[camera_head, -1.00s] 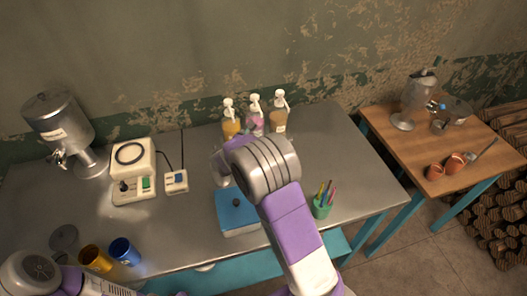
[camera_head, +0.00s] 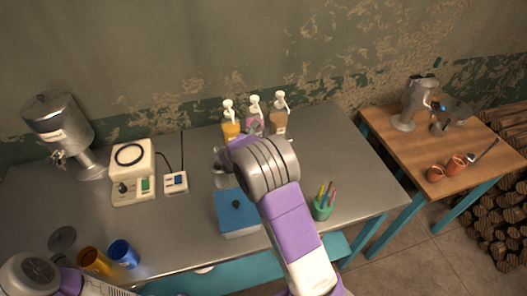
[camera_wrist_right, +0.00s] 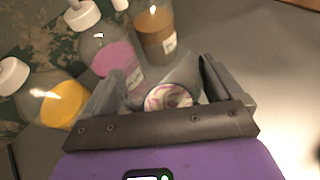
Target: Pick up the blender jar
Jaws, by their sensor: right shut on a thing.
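The clear, greyish blender jar (camera_head: 221,168) is on the metal table's middle, partly hidden behind my right wrist in the head view. In the right wrist view the jar (camera_wrist_right: 180,72) sits between the two fingers of my right gripper (camera_wrist_right: 163,80), which is shut on it. A round pink-and-white patterned patch shows at the jar's near end. I cannot tell whether the jar still touches the table. The white blender base (camera_head: 133,172) with a black ring on top stands to the left. My left arm shows at the lower left, but its gripper is out of view.
Several pump bottles (camera_head: 254,122) stand close behind the jar. A blue box (camera_head: 236,212) and a green pen cup (camera_head: 322,208) are nearer the front. A metal dispenser (camera_head: 63,130) and blue and yellow cups (camera_head: 124,254) are at left. The table's right side is clear.

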